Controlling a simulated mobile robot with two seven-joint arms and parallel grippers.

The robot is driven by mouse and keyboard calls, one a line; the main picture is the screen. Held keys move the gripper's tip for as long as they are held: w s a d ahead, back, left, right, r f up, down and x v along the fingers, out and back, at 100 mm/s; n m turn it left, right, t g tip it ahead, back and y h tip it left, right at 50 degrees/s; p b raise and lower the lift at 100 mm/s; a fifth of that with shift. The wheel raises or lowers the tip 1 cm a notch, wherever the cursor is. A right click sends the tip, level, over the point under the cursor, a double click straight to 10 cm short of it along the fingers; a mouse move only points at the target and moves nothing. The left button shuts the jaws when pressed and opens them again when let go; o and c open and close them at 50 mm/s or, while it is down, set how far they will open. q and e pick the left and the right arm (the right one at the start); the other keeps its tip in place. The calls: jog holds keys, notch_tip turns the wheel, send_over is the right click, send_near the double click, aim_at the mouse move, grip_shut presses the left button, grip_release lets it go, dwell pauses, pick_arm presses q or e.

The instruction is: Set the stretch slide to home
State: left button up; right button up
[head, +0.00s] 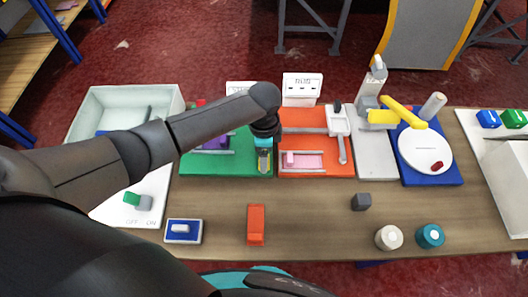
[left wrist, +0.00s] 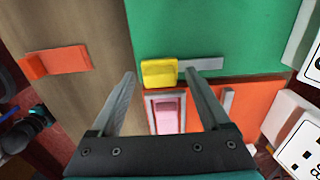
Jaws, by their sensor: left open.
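A yellow slide block (left wrist: 159,72) sits on a grey track (left wrist: 202,64) on the green board (left wrist: 225,25) in the left wrist view. The block is at the track's left end in that view, near the board's edge. I see no label naming it as the stretch slide, and no readable home mark. In the head view the green board (head: 225,168) lies left of the orange board. My left gripper (left wrist: 160,73) is open, with its fingers on either side of the yellow block and a gap to each. In the head view my left gripper (head: 264,155) partly covers the block. My right gripper is not in view.
The orange board (head: 318,120) with a pink block (head: 303,160) adjoins the green one. A purple block (head: 213,142) lies on the green board. An orange bracket (head: 256,225) and a blue switch plate (head: 184,240) stand in front. Bare table lies between.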

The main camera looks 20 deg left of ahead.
pick_arm(q)
jog(key=shift+c, duration=0.2)
grip_shut()
dwell(0.3)
dwell(0.8)
